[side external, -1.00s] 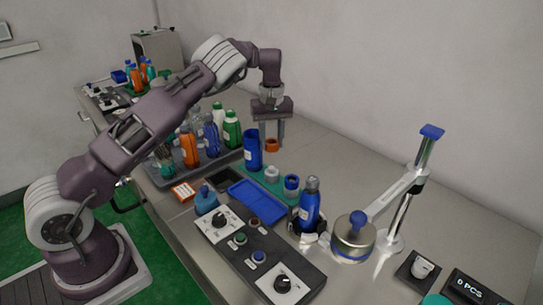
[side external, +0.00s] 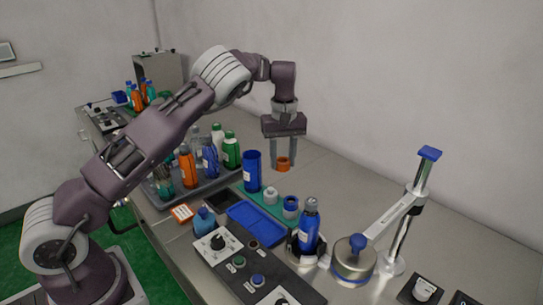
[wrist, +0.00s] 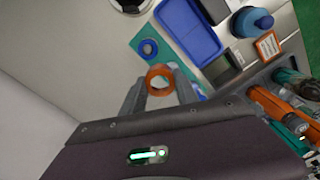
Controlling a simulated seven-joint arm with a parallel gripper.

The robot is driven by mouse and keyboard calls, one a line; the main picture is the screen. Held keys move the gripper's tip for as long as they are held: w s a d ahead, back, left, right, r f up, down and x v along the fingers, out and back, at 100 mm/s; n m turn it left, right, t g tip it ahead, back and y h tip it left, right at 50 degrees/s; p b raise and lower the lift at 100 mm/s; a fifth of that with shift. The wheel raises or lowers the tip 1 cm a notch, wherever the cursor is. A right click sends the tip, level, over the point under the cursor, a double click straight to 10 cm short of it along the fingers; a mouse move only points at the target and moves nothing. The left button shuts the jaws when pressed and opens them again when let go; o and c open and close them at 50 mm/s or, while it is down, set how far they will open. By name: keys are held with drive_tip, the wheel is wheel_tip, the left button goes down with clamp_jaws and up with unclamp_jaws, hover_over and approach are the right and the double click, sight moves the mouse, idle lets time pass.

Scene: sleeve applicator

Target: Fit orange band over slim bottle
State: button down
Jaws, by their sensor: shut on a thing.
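The orange band (side external: 283,164) is a short ring held between the fingertips of my gripper (side external: 284,158), above the bench. In the wrist view the band (wrist: 159,92) shows its open hole between the two fingers. My gripper is shut on it. A slim blue bottle (side external: 308,227) with a grey-blue cap stands upright in a light-coloured holder (side external: 296,247), nearer the camera and to the right of the band. The band is apart from the bottle. I cannot clearly make out the bottle in the wrist view.
A teal mat (wrist: 139,34) carries a blue ring (side external: 291,204) and a white ring (side external: 270,195), with a tall blue cup (side external: 252,172) beside it. A blue tray (side external: 256,222) and control panel (side external: 240,259) lie nearer. A lever press (side external: 354,262) stands right of the bottle.

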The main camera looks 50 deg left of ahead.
wheel_tip(320, 180, up, 4)
hover_over(312, 201)
drive_tip(key=shift+w+a, duration=0.15)
drive_tip(key=shift+a, duration=0.15)
drive_tip(key=shift+d, duration=0.25)
drive_tip(key=shift+f, duration=1)
drive_tip(key=shift+f, duration=1.4)
drive_tip(key=shift+c, duration=1.8)
unclamp_jaws()
